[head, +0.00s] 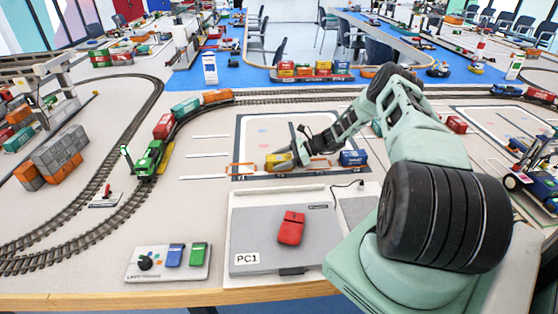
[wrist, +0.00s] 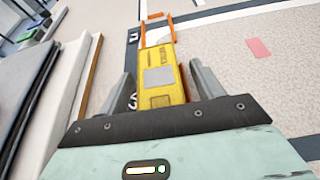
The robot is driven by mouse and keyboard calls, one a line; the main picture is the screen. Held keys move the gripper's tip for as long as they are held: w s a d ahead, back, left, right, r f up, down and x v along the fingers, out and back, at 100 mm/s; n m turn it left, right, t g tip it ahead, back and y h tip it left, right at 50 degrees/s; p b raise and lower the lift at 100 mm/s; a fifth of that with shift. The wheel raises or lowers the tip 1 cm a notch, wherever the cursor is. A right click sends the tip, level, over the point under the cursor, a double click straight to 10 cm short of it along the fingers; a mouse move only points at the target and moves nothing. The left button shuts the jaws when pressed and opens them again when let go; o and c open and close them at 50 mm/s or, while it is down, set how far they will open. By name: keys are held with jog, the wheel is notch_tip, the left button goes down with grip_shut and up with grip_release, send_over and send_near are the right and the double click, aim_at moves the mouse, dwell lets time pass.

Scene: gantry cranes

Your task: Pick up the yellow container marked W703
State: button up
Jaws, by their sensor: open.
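The yellow container (head: 279,160) lies on the marked grey pad in the middle of the table, near an orange frame. In the wrist view the yellow container (wrist: 158,98) runs lengthwise away from me, with a grey patch and small dark print on top. The print is too small to read. My gripper (head: 296,156) is down at the container's right end in the head view. In the wrist view my gripper (wrist: 160,72) is open, with one finger on each side of the container. Whether the fingers touch it cannot be told.
A blue container (head: 353,157) stands right of my gripper. A laptop marked PC1 (head: 262,248) with a red object (head: 291,228) on it lies in front. A green locomotive (head: 150,158) with wagons stands on the curved track at left. Stacked grey and orange containers (head: 58,152) stand far left.

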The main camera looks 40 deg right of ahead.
jog(key=shift+w+a+f, duration=0.15)
jog(key=shift+a, duration=0.05)
jog(key=c, duration=1.1)
